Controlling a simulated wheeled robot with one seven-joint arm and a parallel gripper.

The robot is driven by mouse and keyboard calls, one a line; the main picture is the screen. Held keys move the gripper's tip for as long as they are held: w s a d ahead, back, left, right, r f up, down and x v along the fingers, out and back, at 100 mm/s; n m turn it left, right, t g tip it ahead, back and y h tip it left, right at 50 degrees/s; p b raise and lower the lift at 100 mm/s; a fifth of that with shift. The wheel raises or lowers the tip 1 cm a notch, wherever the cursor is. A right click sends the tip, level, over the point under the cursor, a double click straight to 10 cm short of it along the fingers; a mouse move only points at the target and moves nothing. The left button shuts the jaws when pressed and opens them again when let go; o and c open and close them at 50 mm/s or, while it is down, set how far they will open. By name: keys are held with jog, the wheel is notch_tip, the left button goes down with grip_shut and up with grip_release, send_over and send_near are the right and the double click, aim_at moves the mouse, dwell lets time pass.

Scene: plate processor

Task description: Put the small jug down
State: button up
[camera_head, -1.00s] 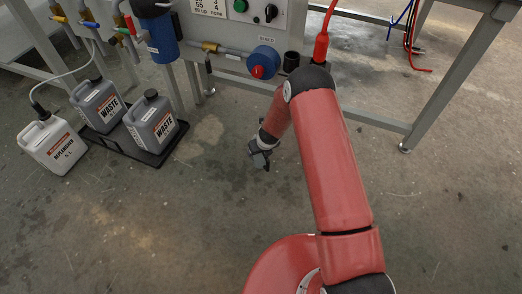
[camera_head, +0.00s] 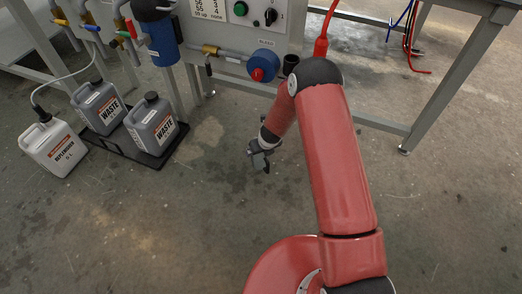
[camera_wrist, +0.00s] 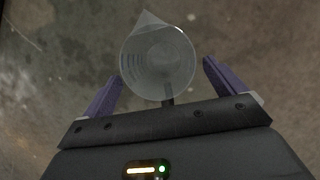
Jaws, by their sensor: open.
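The small jug (camera_wrist: 158,62) is a clear, greyish vessel seen from above in the wrist view. Its spout points to the top left and its handle (camera_wrist: 168,96) points toward my gripper (camera_wrist: 161,70). My gripper is open, with one purple finger on each side of the jug and a visible gap between each finger and the jug's wall. Floor shows behind the jug; I cannot tell whether its base rests on anything. In the head view my gripper (camera_head: 260,160) appears low over the floor, in front of the machine, and the jug cannot be made out there.
Two grey waste canisters (camera_head: 153,124) stand in a black tray (camera_head: 150,156) at the left, with a white replenisher canister (camera_head: 53,147) beside them. The machine's blue bleed valve (camera_head: 263,66) is above my gripper. A table leg (camera_head: 445,85) stands at the right. The middle floor is clear.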

jog(key=p+v, duration=0.1)
jog(key=v, duration=0.7)
jog(key=shift+s+r, duration=0.15)
jog(key=shift+r, duration=0.15)
jog(key=shift+s, duration=0.15)
